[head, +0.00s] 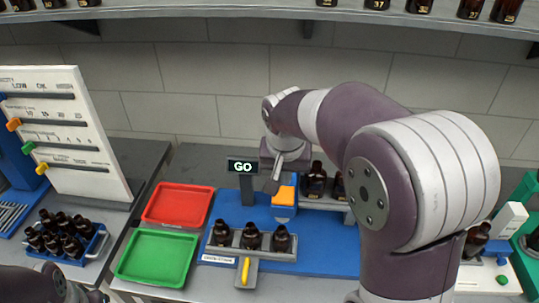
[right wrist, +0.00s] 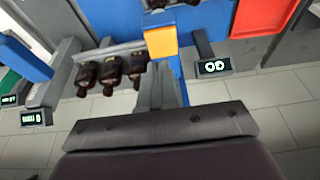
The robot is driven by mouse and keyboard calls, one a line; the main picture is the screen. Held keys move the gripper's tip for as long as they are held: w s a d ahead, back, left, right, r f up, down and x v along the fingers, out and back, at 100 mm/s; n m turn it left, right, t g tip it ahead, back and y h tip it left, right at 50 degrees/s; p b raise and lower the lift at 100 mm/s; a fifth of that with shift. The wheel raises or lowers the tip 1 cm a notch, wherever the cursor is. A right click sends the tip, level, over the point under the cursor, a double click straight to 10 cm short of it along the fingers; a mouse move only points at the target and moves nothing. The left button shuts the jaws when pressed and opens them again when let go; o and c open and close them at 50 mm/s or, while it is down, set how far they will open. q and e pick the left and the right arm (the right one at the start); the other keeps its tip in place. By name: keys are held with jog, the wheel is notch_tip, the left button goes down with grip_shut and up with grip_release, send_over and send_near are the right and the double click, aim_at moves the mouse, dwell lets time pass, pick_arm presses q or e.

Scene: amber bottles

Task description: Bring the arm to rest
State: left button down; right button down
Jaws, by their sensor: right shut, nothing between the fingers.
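My right arm reaches in from the right in the head view. Its gripper (head: 273,181) points down, beside the orange-topped block (head: 284,196) and just right of the GO display (head: 243,166). In the right wrist view the gripper's fingers (right wrist: 162,82) are together with nothing between them, and the orange block (right wrist: 161,42) shows just beyond the tips. I cannot tell whether they touch it. Part of my left arm shows at the lower left of the head view; its gripper is out of view.
A red tray (head: 178,204) and a green tray (head: 157,256) lie left of the blue mat (head: 325,244). A rack holds three amber bottles (head: 252,237); more bottles (head: 315,180) stand behind, partly hidden by my arm. A blue crate (head: 95,245) of bottles and a slider board (head: 75,130) are at left.

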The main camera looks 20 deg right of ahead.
jog(key=shift+w, duration=0.1)
jog(key=s+a+f+n+b, duration=0.2)
jog(key=s+f, duration=0.1)
jog(key=f, duration=0.3)
jog(key=s+a+f+n+g+y+b, duration=0.1)
jog(key=s+a+f+n+b, duration=0.1)
jog(key=f, duration=0.5)
jog(key=s+a+f+n+b, duration=0.2)
jog(key=s+a+f+b, duration=0.1)
jog(key=s+f, duration=0.3)
jog(key=shift+s+f+g+y+b, duration=0.2)
jog(key=shift+g+y+b, duration=0.1)
jog(key=shift+y+b, duration=0.15)
